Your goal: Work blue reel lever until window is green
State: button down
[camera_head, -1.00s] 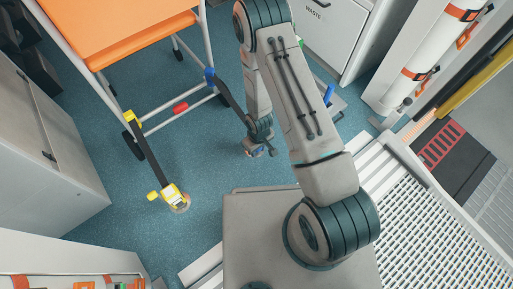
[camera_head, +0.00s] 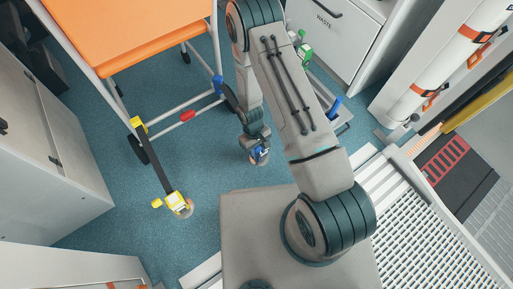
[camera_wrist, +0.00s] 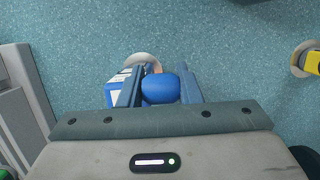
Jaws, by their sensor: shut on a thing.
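The blue reel lever (camera_wrist: 158,90) is a rounded blue knob between my two fingers in the wrist view. My gripper (camera_wrist: 160,84) is shut on it, low over the floor. The reel's blue and white body (camera_wrist: 119,91) shows behind the left finger, with a pale round base on the floor. In the head view my gripper (camera_head: 257,146) points down at the blue reel (camera_head: 260,156), beside the stretcher. A dark strap runs up toward a blue clip (camera_head: 218,85) on the stretcher frame. The reel's window cannot be made out in either view.
An orange-topped stretcher (camera_head: 130,35) stands at upper left. A yellow reel (camera_head: 178,204) on the floor has a strap to a yellow clip (camera_head: 138,125). A green part (camera_head: 305,50) and a blue part (camera_head: 335,107) show right of my arm. Open floor lies left of my base.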

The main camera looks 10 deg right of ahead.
jog(key=shift+w+a+r, duration=0.2)
jog(key=shift+w+a, duration=0.2)
jog(key=shift+w, duration=0.2)
jog(key=shift+w+a+r, duration=0.15)
jog(key=shift+w+a, duration=0.2)
jog(key=shift+w, duration=0.25)
jog(key=c, duration=1.1)
grip_release()
jog(key=shift+o, duration=0.2)
jog(key=shift+s, duration=0.1)
jog(key=shift+d, duration=0.1)
jog(key=p+v, duration=0.5)
jog(key=v, duration=0.9)
jog(key=shift+s, duration=0.1)
